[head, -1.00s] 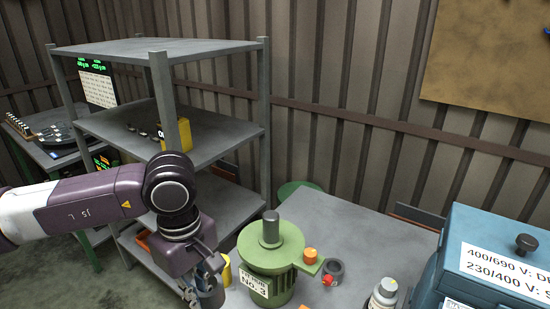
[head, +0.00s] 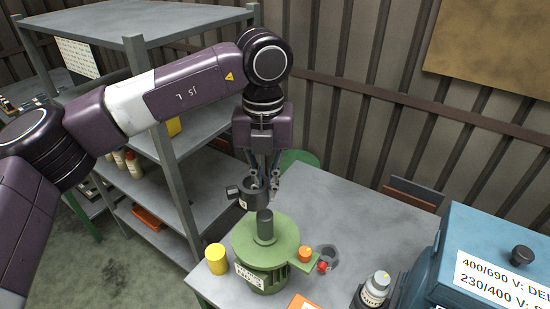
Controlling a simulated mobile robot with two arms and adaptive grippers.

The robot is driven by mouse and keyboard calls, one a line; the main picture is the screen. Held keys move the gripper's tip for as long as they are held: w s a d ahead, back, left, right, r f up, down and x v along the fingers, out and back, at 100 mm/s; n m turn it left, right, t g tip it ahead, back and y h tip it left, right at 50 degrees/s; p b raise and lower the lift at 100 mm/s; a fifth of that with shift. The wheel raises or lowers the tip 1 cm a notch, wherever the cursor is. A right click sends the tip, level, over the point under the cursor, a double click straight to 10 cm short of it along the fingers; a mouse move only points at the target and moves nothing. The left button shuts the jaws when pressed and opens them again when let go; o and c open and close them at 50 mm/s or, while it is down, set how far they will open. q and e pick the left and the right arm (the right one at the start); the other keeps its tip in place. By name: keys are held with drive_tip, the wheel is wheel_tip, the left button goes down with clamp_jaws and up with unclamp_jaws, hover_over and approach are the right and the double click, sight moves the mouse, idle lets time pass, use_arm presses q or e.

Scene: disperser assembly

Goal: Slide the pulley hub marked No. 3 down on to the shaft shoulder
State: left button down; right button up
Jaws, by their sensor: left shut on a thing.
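My left gripper (head: 265,184) points down and is shut on a dark grey pulley hub (head: 250,194) with a small white label, too small to read. It holds the hub just above the top of the grey shaft (head: 265,226); from this angle I cannot tell whether the two are aligned or touching. The shaft stands upright in a round green fixture (head: 281,240) with a white label (head: 249,277) on its front; "No. 3" reads in the earlier view. The shaft shoulder is not clearly visible. My right gripper is not in view.
A yellow cylinder (head: 216,259) stands left of the fixture. A white-capped bottle (head: 376,288) and a blue box (head: 497,262) stand farther right. The table's back (head: 340,205) is clear.

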use_arm(q)
drive_tip(key=d+r+n, duration=0.1)
drive_tip(key=w+d+r+n, duration=0.1)
drive_tip(key=n, duration=0.1)
drive_tip(key=shift+w+p, duration=0.15)
drive_tip(key=shift+p, duration=0.15)
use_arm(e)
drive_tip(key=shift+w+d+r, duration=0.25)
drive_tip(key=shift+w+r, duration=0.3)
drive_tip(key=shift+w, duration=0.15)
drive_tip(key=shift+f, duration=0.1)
use_arm(q)
drive_tip(key=shift+f+b, duration=2.7)
drive_tip(key=shift+f, duration=0.25)
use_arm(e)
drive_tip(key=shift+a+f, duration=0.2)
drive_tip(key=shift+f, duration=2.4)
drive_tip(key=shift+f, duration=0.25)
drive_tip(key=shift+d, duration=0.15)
use_arm(q)
drive_tip(key=shift+b, duration=0.7)
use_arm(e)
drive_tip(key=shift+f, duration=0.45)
